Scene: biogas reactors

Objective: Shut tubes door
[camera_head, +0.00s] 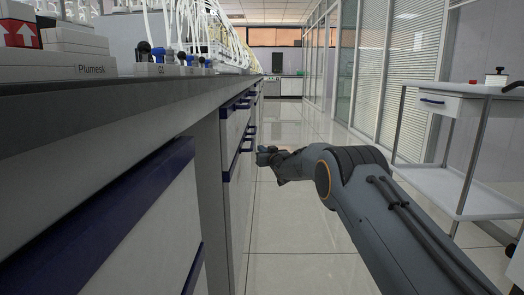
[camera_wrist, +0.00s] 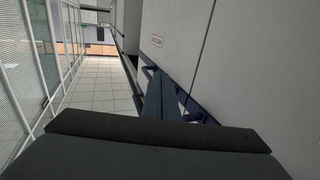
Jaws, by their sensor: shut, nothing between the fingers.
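The tubes door is probably the pale cabinet front with a small label (camera_wrist: 157,41) in the wrist view; the label is too small to read. A dark blue handle (camera_wrist: 194,117) runs along this front. My gripper (camera_wrist: 160,82) is shut and empty, its fingers lying across the handle in the picture. Whether they touch it I cannot tell. In the head view my gripper (camera_head: 262,155) is beside the blue-handled fronts under the bench. No clear gap shows around the door, so I cannot tell how far open it is.
The long bench (camera_head: 150,105) on the left carries white boxes (camera_head: 75,45), small blue and black valves (camera_head: 165,56) and many white tubes. A white trolley (camera_head: 455,115) stands at right. The tiled aisle (camera_head: 295,215) between them is clear, with glass partitions beyond.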

